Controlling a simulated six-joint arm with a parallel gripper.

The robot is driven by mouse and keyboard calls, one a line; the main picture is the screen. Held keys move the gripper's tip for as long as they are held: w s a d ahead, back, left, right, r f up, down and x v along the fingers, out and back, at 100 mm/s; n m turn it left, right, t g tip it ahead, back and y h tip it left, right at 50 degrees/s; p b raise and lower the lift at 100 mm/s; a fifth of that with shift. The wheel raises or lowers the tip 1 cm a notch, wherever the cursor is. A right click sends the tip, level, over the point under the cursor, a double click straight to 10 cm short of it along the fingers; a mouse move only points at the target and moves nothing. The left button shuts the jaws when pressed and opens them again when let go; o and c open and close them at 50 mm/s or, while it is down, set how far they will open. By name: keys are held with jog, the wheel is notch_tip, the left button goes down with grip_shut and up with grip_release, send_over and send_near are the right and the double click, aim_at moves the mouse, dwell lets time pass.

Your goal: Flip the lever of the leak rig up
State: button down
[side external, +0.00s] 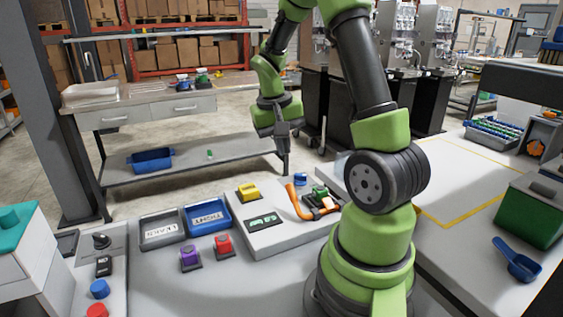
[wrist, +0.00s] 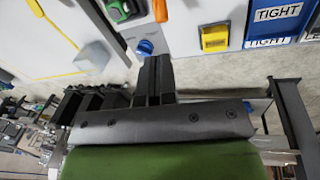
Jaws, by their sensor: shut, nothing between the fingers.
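The leak rig (side external: 262,238) is a pale box on the bench in the side view, with a yellow block (side external: 247,191) and a small green-marked panel on top. An orange lever-like handle (side external: 293,200) stands at its right part, beside a green and black fixture (side external: 321,198). In the wrist view the orange part (wrist: 160,10) is cut off by the top edge. My gripper (side external: 286,172) points down, shut and empty, above and behind the handle, apart from it. In the wrist view its fingers (wrist: 152,64) are together near a blue knob (wrist: 145,47).
Trays labelled LEAKS (side external: 161,244) and TIGHT (side external: 190,233) lie left of the rig. Purple (side external: 190,258) and red (side external: 223,245) buttons stand in front of them. A green bin (side external: 530,213) and blue scoop (side external: 518,262) are on the right bench.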

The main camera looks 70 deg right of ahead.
aim_at(287, 189)
jog(key=w+d+f+m+g+y, duration=0.25)
jog(key=w+d+m+y, duration=0.2)
jog(key=w+m, duration=0.45)
jog(key=shift+n+g+h, duration=0.35)
jog(key=shift+n+g, duration=0.2)
jog(key=shift+n, duration=0.15)
jog(key=x, duration=0.8)
jog(key=shift+a+f, duration=0.1)
jog(key=shift+f, duration=0.1)
jog(key=shift+s+a, duration=0.25)
jog(key=shift+s, duration=0.6)
jog(key=shift+s+a+r, duration=0.1)
jog(key=shift+s+a, duration=0.05)
jog(key=shift+s, duration=0.4)
jog(key=shift+s+a+r, duration=0.1)
jog(key=shift+s+a, duration=0.1)
jog(key=shift+s, duration=0.35)
jog(key=shift+s+a+r, duration=0.3)
jog(key=shift+s+r, duration=0.05)
jog(key=shift+r, duration=0.15)
jog(key=shift+s+a+r, duration=0.35)
jog(key=shift+r, duration=0.25)
